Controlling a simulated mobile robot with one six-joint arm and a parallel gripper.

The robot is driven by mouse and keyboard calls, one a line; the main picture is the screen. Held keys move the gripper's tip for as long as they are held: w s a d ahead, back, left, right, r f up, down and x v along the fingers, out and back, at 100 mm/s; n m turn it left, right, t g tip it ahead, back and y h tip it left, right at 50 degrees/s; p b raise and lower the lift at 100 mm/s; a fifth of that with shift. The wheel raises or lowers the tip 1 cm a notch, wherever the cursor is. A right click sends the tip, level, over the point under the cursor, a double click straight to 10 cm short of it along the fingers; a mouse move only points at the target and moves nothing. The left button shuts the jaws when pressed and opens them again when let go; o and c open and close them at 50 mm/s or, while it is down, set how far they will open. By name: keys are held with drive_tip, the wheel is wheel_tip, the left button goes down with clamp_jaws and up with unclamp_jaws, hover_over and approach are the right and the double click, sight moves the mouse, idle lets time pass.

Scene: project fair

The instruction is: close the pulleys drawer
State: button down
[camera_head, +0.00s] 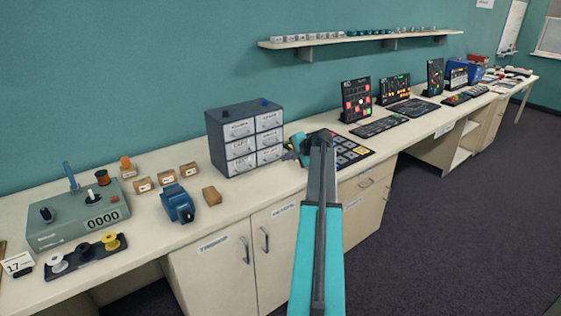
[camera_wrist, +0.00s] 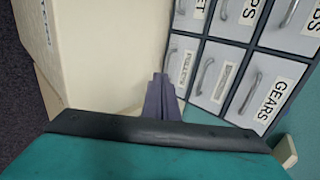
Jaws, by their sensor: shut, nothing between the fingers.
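The pulleys drawer (camera_wrist: 182,66) has a white front with a printed label and a grey bow handle. In the wrist view it is the drawer nearest the cream counter; in the head view it is the lower right drawer (camera_head: 270,156) of the dark grey cabinet (camera_head: 212,138). Its front looks about level with its neighbours, but I cannot tell whether a small gap is left. My gripper (camera_wrist: 162,88) is shut and empty, with its fingertips close to this drawer's front; touching or apart is unclear. In the head view my gripper (camera_head: 290,152) is right of the cabinet front.
The gears drawer (camera_wrist: 265,102) and several others share the cabinet front. A black pad with square tiles (camera_head: 352,152) lies right of the cabinet. Small wooden blocks (camera_head: 211,196) and a blue device (camera_head: 177,204) stand to the left. The counter's front strip (camera_head: 225,215) is clear.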

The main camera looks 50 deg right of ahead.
drive_tip(key=b+v, duration=0.1)
drive_tip(key=v, duration=0.5)
drive_tip(key=shift+s+r, duration=0.25)
drive_tip(key=shift+s+a, duration=0.1)
idle(0.3)
